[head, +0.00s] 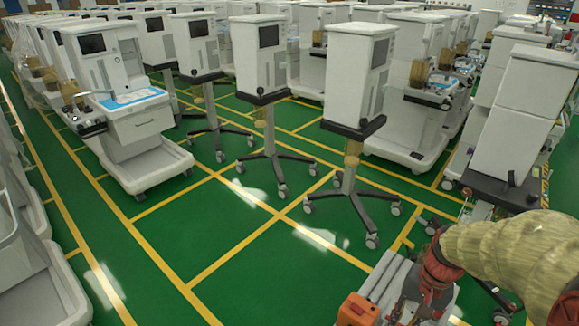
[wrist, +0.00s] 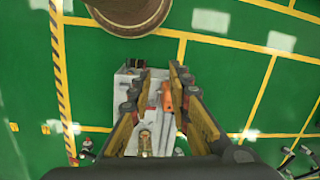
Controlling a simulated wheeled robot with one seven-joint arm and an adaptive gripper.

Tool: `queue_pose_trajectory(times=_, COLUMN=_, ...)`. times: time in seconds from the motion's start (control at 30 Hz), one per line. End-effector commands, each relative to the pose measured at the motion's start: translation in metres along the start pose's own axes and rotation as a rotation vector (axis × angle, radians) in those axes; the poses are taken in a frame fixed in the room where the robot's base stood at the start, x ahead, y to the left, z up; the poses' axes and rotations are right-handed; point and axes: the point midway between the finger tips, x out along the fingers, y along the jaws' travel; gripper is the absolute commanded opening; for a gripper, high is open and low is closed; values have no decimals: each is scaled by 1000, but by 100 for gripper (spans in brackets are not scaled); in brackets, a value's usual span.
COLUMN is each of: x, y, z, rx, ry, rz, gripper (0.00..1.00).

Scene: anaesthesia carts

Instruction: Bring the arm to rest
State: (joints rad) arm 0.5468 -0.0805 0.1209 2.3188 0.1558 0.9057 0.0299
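My arm shows at the lower right of the head view, in a pale yellow ribbed sleeve with red and dark parts at its left end. The head view does not show the gripper's fingers clearly. In the wrist view my gripper (wrist: 160,70) points down and is open, with a clear gap between its two fingers. Nothing is held between them. Below the gap lies my own grey base with an orange box on it, apart from the fingertips as far as I can tell.
White anaesthesia carts on wheeled stands fill the back and left, including a near stand-mounted cart (head: 355,80) and a cart with a blue-topped work surface (head: 140,125). A tall white cabinet (head: 515,125) stands close to my arm. Green floor (head: 240,260) with yellow lines is clear in front.

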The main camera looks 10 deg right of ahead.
Motion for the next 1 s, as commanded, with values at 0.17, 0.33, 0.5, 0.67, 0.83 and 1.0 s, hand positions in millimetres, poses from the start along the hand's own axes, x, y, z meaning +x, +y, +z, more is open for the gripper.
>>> queue_pose_trajectory(times=0.17, x=-43, y=-24, z=30, rx=-224, ry=147, rz=58, gripper=19)
queue_pose_trajectory(times=0.33, x=-78, y=-45, z=59, rx=-387, ry=287, rz=81, gripper=19)
queue_pose_trajectory(times=0.5, x=-113, y=-71, z=91, rx=-530, ry=431, rz=53, gripper=19)
queue_pose_trajectory(times=0.67, x=-143, y=-95, z=116, rx=-636, ry=540, rz=2, gripper=19)
queue_pose_trajectory(times=0.83, x=-150, y=-108, z=129, rx=-699, ry=566, rz=-22, gripper=19)
queue_pose_trajectory(times=1.0, x=-149, y=-109, z=130, rx=-706, ry=563, rz=-23, gripper=19)
